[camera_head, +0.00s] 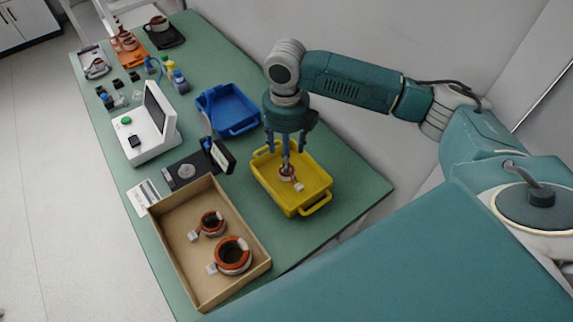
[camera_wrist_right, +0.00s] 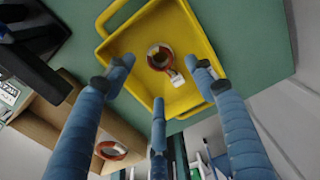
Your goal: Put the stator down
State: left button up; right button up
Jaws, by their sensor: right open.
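A small stator (camera_head: 287,173) with an orange-brown ring and a white connector lies in the yellow tray (camera_head: 313,205). It also shows in the right wrist view (camera_wrist_right: 160,57), flat on the tray floor. My right gripper (camera_head: 287,152) is above the yellow tray, pointing down over the stator. In the wrist view its blue fingers (camera_wrist_right: 158,85) are spread and apart from the stator, with nothing between them. Two more stators, a smaller one (camera_head: 212,224) and a larger one (camera_head: 233,256), lie in the cardboard box. My left gripper is not in view.
The cardboard box (camera_head: 166,249) stands at the table's near left. A blue tray (camera_head: 240,121) is behind the yellow one. A test device (camera_head: 146,136) and a black fixture (camera_head: 186,171) stand to the left. Bare green table (camera_head: 360,186) lies right of the yellow tray.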

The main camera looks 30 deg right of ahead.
jog(key=shift+r+b, duration=0.3)
jog(key=shift+r, duration=2.05)
